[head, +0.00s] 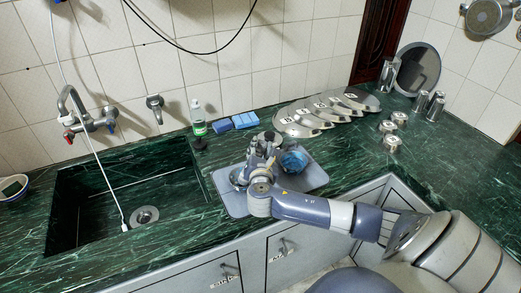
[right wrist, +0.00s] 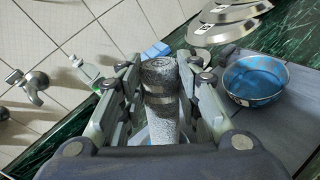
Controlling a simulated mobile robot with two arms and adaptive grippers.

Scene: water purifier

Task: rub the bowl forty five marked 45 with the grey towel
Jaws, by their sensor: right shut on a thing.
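My right gripper (right wrist: 160,88) is shut around a rolled grey speckled towel (right wrist: 160,105), which stands upright between the fingers in the right wrist view. In the head view the right gripper (head: 262,160) is above the grey tray. A small metal bowl with a blue inside (head: 293,160) sits on the tray, just right of the gripper. It also shows in the right wrist view (right wrist: 255,82), apart from the towel, with a small pale mark on its side too small to read. My left gripper is not in view.
The grey tray (head: 318,178) lies on the green marble counter, right of the sink (head: 130,190). Blue sponges (head: 244,120) and a bottle (head: 198,118) stand by the wall. Several metal plates (head: 300,125) lie behind the tray. Metal cups (head: 391,143) stand farther right.

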